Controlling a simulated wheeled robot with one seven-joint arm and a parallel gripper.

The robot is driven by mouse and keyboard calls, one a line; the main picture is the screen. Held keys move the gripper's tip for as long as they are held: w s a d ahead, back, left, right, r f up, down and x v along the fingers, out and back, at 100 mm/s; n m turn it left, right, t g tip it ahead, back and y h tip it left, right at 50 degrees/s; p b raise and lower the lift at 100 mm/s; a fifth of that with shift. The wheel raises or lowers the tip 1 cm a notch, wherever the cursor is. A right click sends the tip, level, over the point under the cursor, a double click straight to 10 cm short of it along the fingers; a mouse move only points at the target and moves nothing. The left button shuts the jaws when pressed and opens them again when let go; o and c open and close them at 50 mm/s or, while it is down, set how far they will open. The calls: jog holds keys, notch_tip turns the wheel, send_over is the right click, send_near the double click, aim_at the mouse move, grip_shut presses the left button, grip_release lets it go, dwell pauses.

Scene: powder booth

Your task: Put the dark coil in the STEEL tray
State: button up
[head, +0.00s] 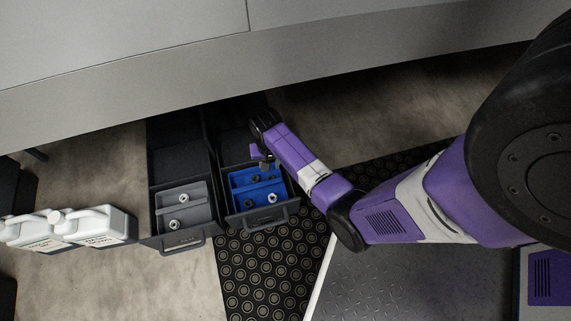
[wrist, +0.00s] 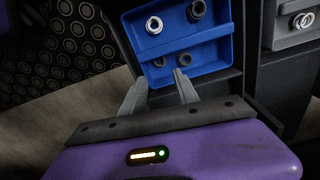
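A blue tray (wrist: 215,50) sits in the right open drawer; it also shows in the head view (head: 236,205). In the wrist view it holds a pale ring or nut (wrist: 154,25) and several dark round pieces: one at the far right (wrist: 196,9) and two near my fingers, left (wrist: 159,61) and right (wrist: 184,58). I cannot tell surely which is the dark coil. My gripper (wrist: 158,82) is open and empty, its fingertips at the blue tray's near edge. A grey, steel-looking tray (head: 163,198) in the left drawer holds light rings; part of it shows in the wrist view (wrist: 285,37).
Both drawers are pulled out under a large grey housing (head: 200,60). White jugs (head: 100,228) stand left of the drawers. A black patterned mat (head: 262,275) lies in front. Drawer walls separate the two trays.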

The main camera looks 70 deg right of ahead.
jog(key=s+a+r+n+t+h, duration=0.1)
jog(key=s+a+r+n+t, duration=0.2)
jog(key=s+a, duration=0.25)
jog(key=s+a+r+n+t+h, duration=0.1)
jog(key=s+a+r+n+t, duration=0.15)
jog(key=s+a+t, duration=0.35)
jog(key=s+a+r+n+t, duration=0.2)
jog(key=a+r, duration=0.1)
jog(key=r, duration=0.7)
jog(key=s+a+r+n+t+y, duration=0.1)
jog(key=a+r, duration=0.3)
jog(key=r, duration=0.6)
jog(key=s+a+r+n+t+y, duration=0.1)
jog(key=s+a+r+n+t, duration=0.1)
jog(key=r, duration=0.8)
jog(key=shift+s+a+r+n+t, duration=0.35)
jog(key=shift+s+a+n, duration=0.3)
jog(key=shift+s, duration=0.35)
